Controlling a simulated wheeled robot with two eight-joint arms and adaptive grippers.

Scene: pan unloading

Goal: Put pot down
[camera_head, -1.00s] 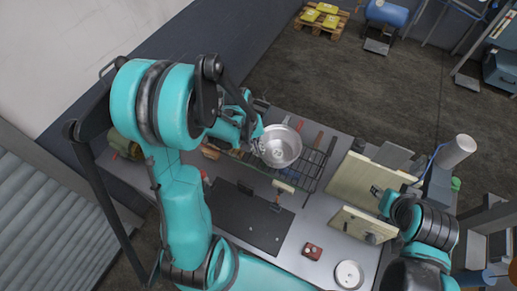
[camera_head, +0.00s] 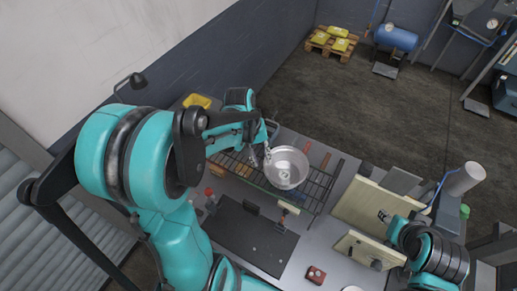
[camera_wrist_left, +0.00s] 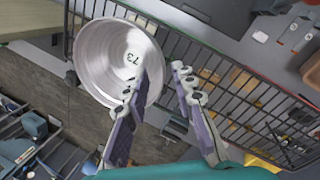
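The pot (camera_head: 287,167) is a round silver metal pan at the far edge of the black wire rack (camera_head: 318,190). In the left wrist view the pot (camera_wrist_left: 98,62) shows the number 73 on its inner bottom. My left gripper (camera_head: 267,153) is at the pot's left side. In the wrist view the fingers of my left gripper (camera_wrist_left: 160,82) are spread apart, one overlapping the pot and the other outside its rim. Whether a finger touches the pot is unclear. The right arm is at the lower right; its fingertips are not clear.
A dark flat plate (camera_head: 250,238) lies in front of the rack. Light wooden boards (camera_head: 370,208) stand at the right. Tools with handles lie along the rack. A yellow item (camera_head: 197,101) is at the far left.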

